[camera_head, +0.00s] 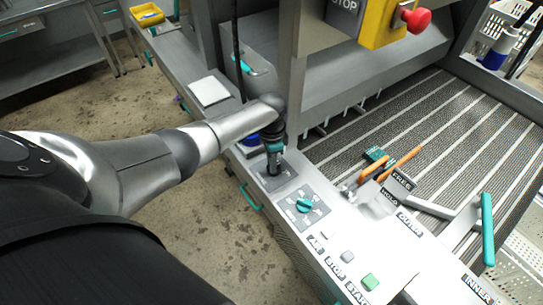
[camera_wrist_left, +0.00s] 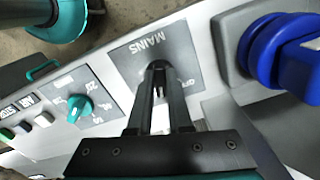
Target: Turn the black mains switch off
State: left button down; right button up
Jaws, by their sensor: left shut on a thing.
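The grey MAINS plate (camera_wrist_left: 181,46) lies on the light console, with its lettering upside down in the left wrist view. It also shows in the head view (camera_head: 286,181). My left gripper (camera_wrist_left: 160,72) points down at the middle of this plate, and its two dark fingers are shut on the black mains switch. The fingers cover most of the switch, so I cannot tell which way it is turned. In the head view my left gripper (camera_head: 273,170) comes down onto the plate from above. My right gripper is not in view.
A teal selector knob (camera_head: 304,205) sits beside the MAINS plate, followed by the AIR, STOP and START buttons. A blue knob-like part (camera_wrist_left: 285,62) is close on the other side. A grey post (camera_head: 291,80) stands behind my gripper. Orange-handled tools (camera_head: 403,161) lie to the right.

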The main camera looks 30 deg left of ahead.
pick_arm(q)
jog(key=n+p, duration=0.1)
jog(key=n, duration=0.2)
jog(key=shift+d+r+p, duration=0.15)
jog(key=shift+p, duration=0.2)
jog(key=n+p, duration=0.1)
jog(key=n, duration=0.2)
jog(key=shift+n+p, duration=0.3)
jog(key=n+p, duration=0.1)
jog(key=n, duration=0.1)
jog(key=shift+d+n, duration=0.1)
jog(key=shift+n, duration=0.2)
jog(key=shift+n+p, duration=0.3)
jog(key=shift+n, duration=1.3)
jog(key=c, duration=0.8)
grip_release()
jog(key=shift+c, duration=0.2)
